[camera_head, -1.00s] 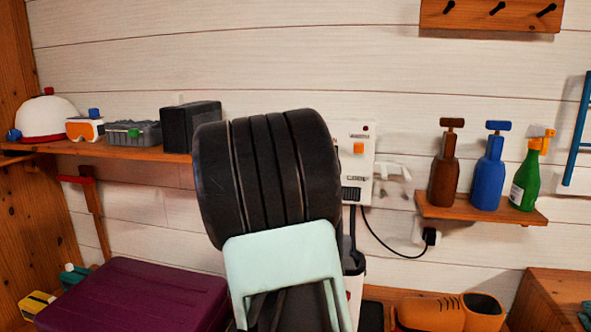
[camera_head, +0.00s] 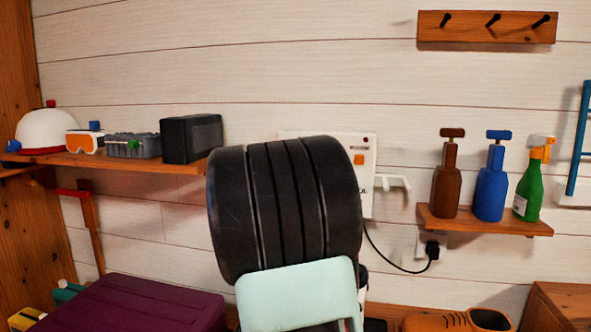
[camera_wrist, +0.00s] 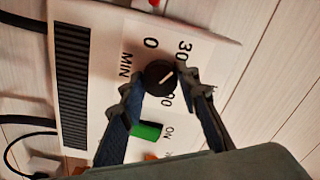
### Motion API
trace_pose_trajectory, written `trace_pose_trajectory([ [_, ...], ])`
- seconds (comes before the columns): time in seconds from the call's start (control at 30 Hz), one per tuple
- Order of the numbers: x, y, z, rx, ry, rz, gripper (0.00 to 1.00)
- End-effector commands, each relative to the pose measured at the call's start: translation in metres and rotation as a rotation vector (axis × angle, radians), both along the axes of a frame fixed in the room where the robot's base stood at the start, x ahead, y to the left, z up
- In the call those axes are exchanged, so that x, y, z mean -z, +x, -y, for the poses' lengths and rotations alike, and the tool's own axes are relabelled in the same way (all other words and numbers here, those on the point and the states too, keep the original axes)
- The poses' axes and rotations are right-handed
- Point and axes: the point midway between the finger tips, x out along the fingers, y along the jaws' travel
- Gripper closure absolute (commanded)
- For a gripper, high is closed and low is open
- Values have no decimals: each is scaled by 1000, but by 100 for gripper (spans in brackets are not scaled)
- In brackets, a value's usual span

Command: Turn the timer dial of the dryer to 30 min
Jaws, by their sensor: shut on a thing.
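The white dryer (camera_head: 366,200) is on the plank wall, largely hidden behind my dark arm in the head view; its orange button shows. In the wrist view the dryer's white face (camera_wrist: 110,30) appears turned, with a dark vent grille at left. Marks 0, 30 and MIN are legible; another number is partly hidden. My gripper (camera_wrist: 158,84) is shut on the dial, one finger on each side. In the head view the gripper is hidden.
A green switch (camera_wrist: 147,131) marked ON is close below the dial. A black cord runs to a wall plug (camera_head: 432,250). Right of the dryer, a small shelf (camera_head: 480,223) holds three bottles. A longer shelf (camera_head: 110,161) is at left. A purple case (camera_head: 130,305) lies below.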

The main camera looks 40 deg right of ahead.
Motion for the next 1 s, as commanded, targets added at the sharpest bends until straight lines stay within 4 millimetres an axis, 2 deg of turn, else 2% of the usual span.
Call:
trace_pose_trajectory([
  [0.07, 1, 0, 0, 0, 0, -2, 94],
  [0.1, 1, 0, 0, 0, 0, -2, 67],
  [0.23, 1, 0, 0, 0, 0, -2, 53],
  [0.53, 0, -1, -1, 0, -1, -1, 53],
  [0.67, 0, -6, -8, -2, 1, -1, 53],
  [1.0, -1, -45, -54, -3, 1, 0, 53],
])
